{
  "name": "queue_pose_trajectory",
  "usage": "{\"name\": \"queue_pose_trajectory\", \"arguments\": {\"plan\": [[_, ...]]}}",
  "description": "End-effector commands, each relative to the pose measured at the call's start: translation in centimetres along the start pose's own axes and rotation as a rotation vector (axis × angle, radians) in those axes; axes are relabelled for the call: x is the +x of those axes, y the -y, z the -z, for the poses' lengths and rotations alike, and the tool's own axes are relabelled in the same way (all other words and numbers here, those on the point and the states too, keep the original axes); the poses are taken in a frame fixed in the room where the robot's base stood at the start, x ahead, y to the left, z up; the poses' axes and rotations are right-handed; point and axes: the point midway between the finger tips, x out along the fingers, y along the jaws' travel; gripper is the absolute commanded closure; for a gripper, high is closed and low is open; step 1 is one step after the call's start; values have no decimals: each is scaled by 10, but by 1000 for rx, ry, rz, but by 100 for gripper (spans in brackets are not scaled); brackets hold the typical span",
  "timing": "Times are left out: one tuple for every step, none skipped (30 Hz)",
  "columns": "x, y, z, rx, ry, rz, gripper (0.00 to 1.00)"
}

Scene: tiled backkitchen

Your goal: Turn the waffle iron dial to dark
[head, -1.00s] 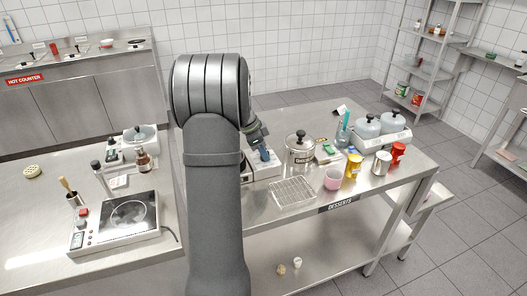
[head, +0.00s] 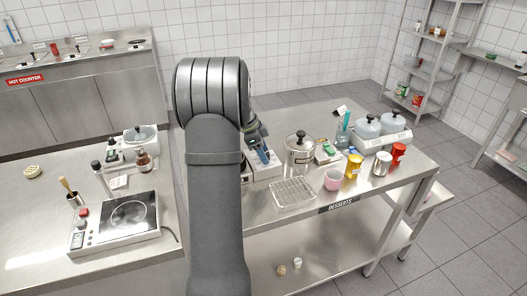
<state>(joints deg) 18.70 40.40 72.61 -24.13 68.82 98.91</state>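My gripper (head: 261,154) is small in the head view, just right of my arm, over the left part of the desserts table. It points down at a pale, low appliance (head: 266,171) that is partly hidden behind my arm. This may be the waffle iron, but I cannot tell for sure. No dial or dark mark can be made out. I cannot tell whether the fingers are open or shut, or whether they touch anything.
Right of my gripper stand a steel lidded pot (head: 300,150), a wire rack (head: 293,191), a pink cup (head: 332,180) and a yellow canister (head: 353,167). A hot plate (head: 122,217) sits on the left counter.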

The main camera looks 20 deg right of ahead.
Motion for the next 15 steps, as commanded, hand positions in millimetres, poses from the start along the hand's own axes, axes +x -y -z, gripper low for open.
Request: {"name": "queue_pose_trajectory", "arguments": {"plan": [[0,0,0,0,0,1,48],[0,0,0,0,0,1,48],[0,0,0,0,-1,1,48],[0,0,1,0,-1,1,48],[0,0,1,0,-1,1,48],[0,0,1,0,-1,1,48],[-1,0,1,0,-1,1,48],[-1,0,1,0,-1,2,48],[-2,0,1,1,-1,2,48],[-4,1,1,1,-1,3,48],[-6,1,1,1,-1,3,48],[-10,1,1,1,-1,4,48],[-14,1,1,0,-1,5,48],[-19,1,1,0,-2,4,48],[-27,1,1,0,-2,5,48]]}}
